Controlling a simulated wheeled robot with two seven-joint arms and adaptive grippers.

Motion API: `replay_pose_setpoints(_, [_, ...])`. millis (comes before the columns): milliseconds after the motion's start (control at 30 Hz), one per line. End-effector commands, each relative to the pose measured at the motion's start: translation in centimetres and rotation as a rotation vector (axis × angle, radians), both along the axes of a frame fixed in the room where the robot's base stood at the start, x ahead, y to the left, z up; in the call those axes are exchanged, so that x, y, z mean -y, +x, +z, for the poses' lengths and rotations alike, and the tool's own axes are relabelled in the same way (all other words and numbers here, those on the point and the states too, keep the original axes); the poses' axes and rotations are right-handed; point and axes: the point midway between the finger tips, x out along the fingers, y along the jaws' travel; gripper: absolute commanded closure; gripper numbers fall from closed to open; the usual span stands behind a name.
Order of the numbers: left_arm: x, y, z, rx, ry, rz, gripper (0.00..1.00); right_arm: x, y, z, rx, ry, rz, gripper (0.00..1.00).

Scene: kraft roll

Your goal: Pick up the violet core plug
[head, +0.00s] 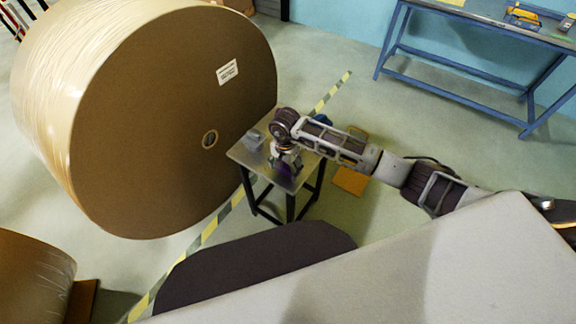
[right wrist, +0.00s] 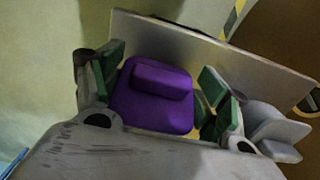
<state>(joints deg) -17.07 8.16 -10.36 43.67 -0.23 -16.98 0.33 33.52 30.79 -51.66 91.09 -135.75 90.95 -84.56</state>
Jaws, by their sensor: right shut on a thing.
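The violet core plug (right wrist: 152,108) is a rounded block with a raised bar on top. In the right wrist view it sits between the green finger pads of my right gripper (right wrist: 163,84), which is shut on it. In the head view my right gripper (head: 286,158) is over the small metal table (head: 240,152), and only a little violet of the plug (head: 284,169) shows below it. I cannot tell whether the plug touches the tabletop. My left gripper is in neither view.
A grey object (head: 254,137) stands on the table's left part, close beside the gripper. A huge kraft paper roll (head: 160,130) stands just left of the table. A blue workbench (head: 480,20) is at the back right.

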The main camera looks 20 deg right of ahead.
Motion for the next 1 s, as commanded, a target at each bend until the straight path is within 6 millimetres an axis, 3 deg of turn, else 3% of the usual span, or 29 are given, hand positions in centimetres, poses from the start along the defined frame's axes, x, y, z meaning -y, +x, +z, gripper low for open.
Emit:
replay_pose_setpoints(267, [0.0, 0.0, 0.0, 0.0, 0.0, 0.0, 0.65, 0.0, 0.1, 2.0, 0.004, 0.0, 0.001, 0.55])
replay_pose_setpoints(700, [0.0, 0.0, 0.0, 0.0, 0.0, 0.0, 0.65, 0.0, 0.1, 8.2, 0.004, 0.0, 0.002, 0.55])
replay_pose_setpoints(1000, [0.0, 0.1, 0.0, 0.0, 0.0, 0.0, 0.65, 0.0, 0.0, 9.9, 0.001, 0.0, 0.0, 0.55])
